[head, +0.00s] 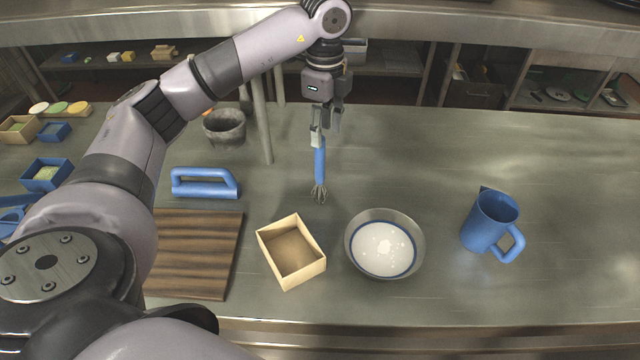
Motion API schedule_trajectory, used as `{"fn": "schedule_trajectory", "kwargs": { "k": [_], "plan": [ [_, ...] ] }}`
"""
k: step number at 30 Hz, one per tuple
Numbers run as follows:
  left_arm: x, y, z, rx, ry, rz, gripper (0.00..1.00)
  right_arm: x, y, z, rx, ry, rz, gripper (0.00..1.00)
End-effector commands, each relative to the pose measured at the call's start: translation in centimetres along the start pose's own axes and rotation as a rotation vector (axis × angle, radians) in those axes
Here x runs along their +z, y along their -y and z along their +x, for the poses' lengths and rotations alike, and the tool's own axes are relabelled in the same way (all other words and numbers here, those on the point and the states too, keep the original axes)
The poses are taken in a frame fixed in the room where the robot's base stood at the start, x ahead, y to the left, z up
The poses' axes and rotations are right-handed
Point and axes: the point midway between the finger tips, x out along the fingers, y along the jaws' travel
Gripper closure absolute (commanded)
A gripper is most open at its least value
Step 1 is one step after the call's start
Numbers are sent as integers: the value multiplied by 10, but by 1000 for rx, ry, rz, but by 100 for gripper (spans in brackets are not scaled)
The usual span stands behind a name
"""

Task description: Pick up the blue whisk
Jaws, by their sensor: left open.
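The blue whisk (320,165) has a blue handle and a small wire head that points toward the front of the metal counter. My left gripper (324,137) is at the far end of the whisk's handle, pointing down, with its jaws open. The fingers overlap the handle's end in the picture, and I cannot tell whether they touch it. My right gripper is not in view.
A wooden box (290,252) and a metal bowl of white contents (384,244) stand in front of the whisk. A blue jug (490,222) is at right. A blue-handled tool (205,184), a cutting board (195,255) and a grey pot (225,129) are at left. A post (262,125) rises nearby.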

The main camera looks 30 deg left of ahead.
Motion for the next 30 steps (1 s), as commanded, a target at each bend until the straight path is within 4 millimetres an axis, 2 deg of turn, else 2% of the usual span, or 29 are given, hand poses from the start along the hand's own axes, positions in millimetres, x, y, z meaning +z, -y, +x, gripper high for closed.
{"fn": "schedule_trajectory", "kwargs": {
  "k": [3, 9, 13, 17, 21, 30],
  "plan": [
    [0, -1, 20, 4, 1, 0, 58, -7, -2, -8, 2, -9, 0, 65],
    [0, 0, 36, 0, -1, 1, 58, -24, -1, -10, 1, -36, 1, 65],
    [4, -3, 46, 4, 1, 0, 58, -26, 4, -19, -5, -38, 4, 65],
    [9, -6, 66, 5, 1, 0, 58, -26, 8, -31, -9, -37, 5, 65],
    [8, -5, 84, 2, 0, 1, 58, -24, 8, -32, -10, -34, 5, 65],
    [7, -4, 88, 0, -1, 1, 60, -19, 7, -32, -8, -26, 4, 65]
  ]
}}
